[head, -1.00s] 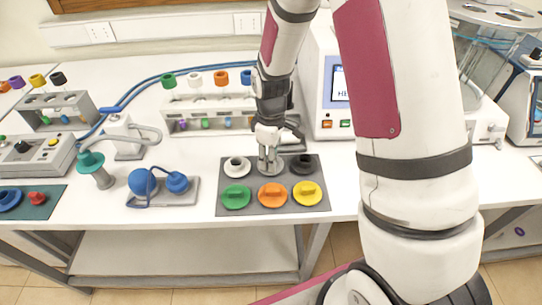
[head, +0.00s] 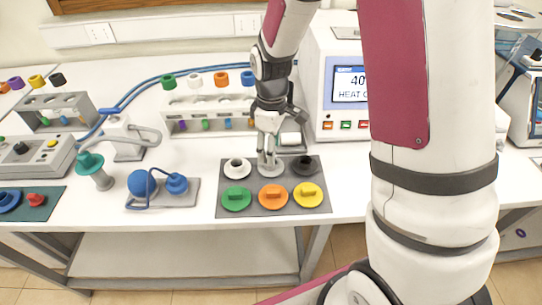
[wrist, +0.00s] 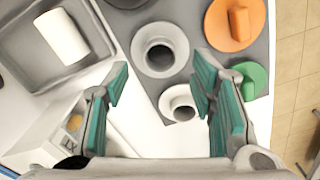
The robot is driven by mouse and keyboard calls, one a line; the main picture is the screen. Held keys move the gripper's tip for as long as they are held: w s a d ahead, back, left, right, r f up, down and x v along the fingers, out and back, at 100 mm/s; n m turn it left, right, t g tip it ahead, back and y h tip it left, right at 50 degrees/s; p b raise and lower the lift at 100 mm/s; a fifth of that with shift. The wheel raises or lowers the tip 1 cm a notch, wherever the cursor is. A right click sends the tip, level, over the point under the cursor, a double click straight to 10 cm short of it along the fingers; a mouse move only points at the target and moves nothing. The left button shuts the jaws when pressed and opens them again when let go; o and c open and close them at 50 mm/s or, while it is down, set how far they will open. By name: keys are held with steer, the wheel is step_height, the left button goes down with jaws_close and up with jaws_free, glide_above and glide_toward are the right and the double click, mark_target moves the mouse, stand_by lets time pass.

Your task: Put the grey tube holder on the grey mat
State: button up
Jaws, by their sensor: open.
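The grey tube holder (head: 271,171), a round base with a dark central hole, stands upright on the grey mat (head: 253,190), at the middle of its back row. It also shows in the wrist view (wrist: 153,70), close to the mat's back edge. My gripper (head: 268,158) is directly over the holder. In the wrist view its teal-padded fingers (wrist: 160,85) are spread wide and apart from the holder, with nothing between them. The fingertips partly cover the holder in the head view.
On the mat are a white holder (head: 237,168), a black holder (head: 305,165) and green (head: 236,198), orange (head: 273,196) and yellow (head: 308,195) pieces. Behind are a tube rack (head: 196,106), a tray (wrist: 28,60) with a white cylinder (wrist: 61,37), and a heater box (head: 345,125).

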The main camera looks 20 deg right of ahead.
steer(key=s+r+m+t, duration=0.15)
steer(key=s+r, duration=0.35)
steer(key=r, duration=0.5)
steer(key=s+r+m+t, duration=0.1)
steer(key=s+r+m, duration=0.25)
steer(key=r, duration=0.65)
steer(key=s+r+m+t, duration=0.1)
steer(key=s+m, duration=0.1)
steer(key=s, duration=0.4)
steer(key=s+r+m+t, duration=0.1)
steer(key=s+r+m, duration=0.1)
steer(key=s, duration=0.4)
steer(key=shift+r+m+t, duration=0.3)
steer(key=shift+m+t, duration=0.05)
steer(key=shift+m, duration=0.15)
